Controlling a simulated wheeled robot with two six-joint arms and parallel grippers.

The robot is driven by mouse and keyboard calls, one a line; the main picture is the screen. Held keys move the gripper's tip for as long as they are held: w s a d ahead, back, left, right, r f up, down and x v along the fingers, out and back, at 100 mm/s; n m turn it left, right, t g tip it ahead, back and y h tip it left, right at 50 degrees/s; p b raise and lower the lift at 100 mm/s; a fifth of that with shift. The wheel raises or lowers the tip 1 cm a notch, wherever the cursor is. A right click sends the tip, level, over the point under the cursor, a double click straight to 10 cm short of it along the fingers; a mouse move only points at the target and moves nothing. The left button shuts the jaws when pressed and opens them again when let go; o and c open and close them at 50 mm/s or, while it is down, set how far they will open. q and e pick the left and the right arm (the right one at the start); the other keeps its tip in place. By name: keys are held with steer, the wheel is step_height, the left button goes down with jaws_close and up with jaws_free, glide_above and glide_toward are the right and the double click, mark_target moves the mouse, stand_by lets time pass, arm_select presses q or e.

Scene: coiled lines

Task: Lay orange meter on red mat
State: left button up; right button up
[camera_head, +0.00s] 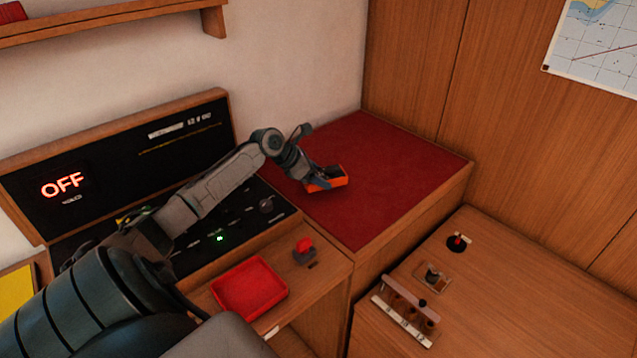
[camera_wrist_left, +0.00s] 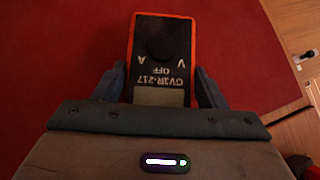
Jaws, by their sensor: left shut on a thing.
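The orange meter (camera_head: 328,178) has an orange rim and a dark face. In the left wrist view the meter (camera_wrist_left: 161,50) lies between the two fingers, with its dial and lettering facing the camera. My left gripper (camera_head: 318,178) is shut on it, over the left part of the red mat (camera_head: 385,180). The mat also fills most of the background in the left wrist view (camera_wrist_left: 60,60). I cannot tell whether the meter touches the mat or is held just above it. My right gripper is not in view.
A black panel (camera_head: 185,140) reading OFF stands left of the mat. A red tray (camera_head: 249,288) and a small red-topped block (camera_head: 304,250) sit on the lower wooden counter. A rack (camera_head: 405,310) stands on the right counter. The mat's right part is clear.

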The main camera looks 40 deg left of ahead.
arm_select(q)
step_height(320, 180, down, 3)
steer(key=shift+r, duration=0.2)
steer(key=shift+f, duration=0.25)
steer(key=shift+p, duration=0.3)
steer(key=o, duration=1.1)
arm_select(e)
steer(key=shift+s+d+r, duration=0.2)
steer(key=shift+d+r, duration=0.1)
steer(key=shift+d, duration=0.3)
